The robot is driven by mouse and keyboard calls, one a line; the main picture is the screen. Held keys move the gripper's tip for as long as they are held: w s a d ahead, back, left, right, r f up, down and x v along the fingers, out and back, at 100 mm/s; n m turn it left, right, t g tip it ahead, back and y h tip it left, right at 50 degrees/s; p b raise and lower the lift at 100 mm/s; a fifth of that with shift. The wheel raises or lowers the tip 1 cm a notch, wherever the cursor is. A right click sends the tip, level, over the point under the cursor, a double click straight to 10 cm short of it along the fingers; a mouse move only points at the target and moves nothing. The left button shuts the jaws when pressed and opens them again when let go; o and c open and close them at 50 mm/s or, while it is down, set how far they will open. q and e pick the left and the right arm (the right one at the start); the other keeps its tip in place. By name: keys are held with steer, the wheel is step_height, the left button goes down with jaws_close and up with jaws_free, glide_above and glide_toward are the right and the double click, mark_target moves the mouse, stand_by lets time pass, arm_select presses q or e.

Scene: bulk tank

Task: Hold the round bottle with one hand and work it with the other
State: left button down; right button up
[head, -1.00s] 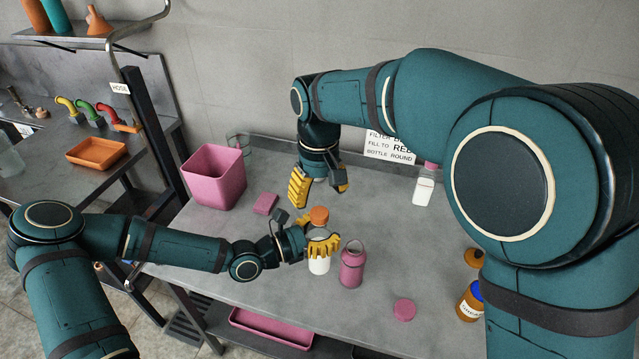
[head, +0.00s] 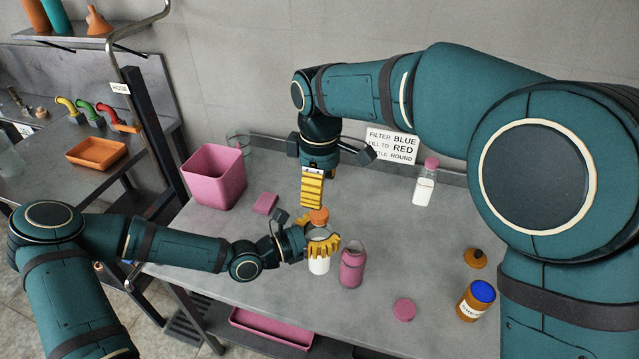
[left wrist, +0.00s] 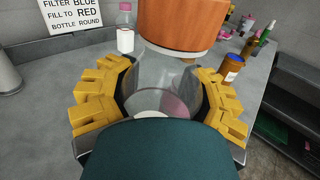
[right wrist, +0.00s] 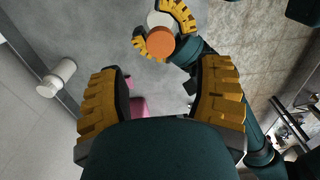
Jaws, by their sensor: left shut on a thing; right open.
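A clear round bottle (head: 319,265) with an orange cap (head: 319,214) and white contents low inside stands upright at the table's front. My left gripper (head: 322,246) is shut around its body. The left wrist view shows the clear bottle wall (left wrist: 165,75) between the yellow fingers, with the orange cap (left wrist: 180,28) above. My right gripper (head: 312,190) is open and empty, just above and behind the cap, apart from it. In the right wrist view the cap (right wrist: 160,44) lies beyond the open fingers (right wrist: 165,85), off toward the top.
A pink bottle (head: 351,266) stands just right of the held bottle. A pink bin (head: 214,177), pink sponge-like block (head: 265,203), pink disc (head: 404,309), pink-capped bottle (head: 425,185), blue-topped amber jar (head: 476,300) and orange-brown lid (head: 475,258) are around. A sign (head: 392,145) stands behind.

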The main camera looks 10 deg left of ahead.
mark_target(320, 212)
steer(key=shift+f, duration=3.95)
jaws_close()
steer(key=m, duration=1)
steer(key=shift+c, duration=0.2)
jaws_free()
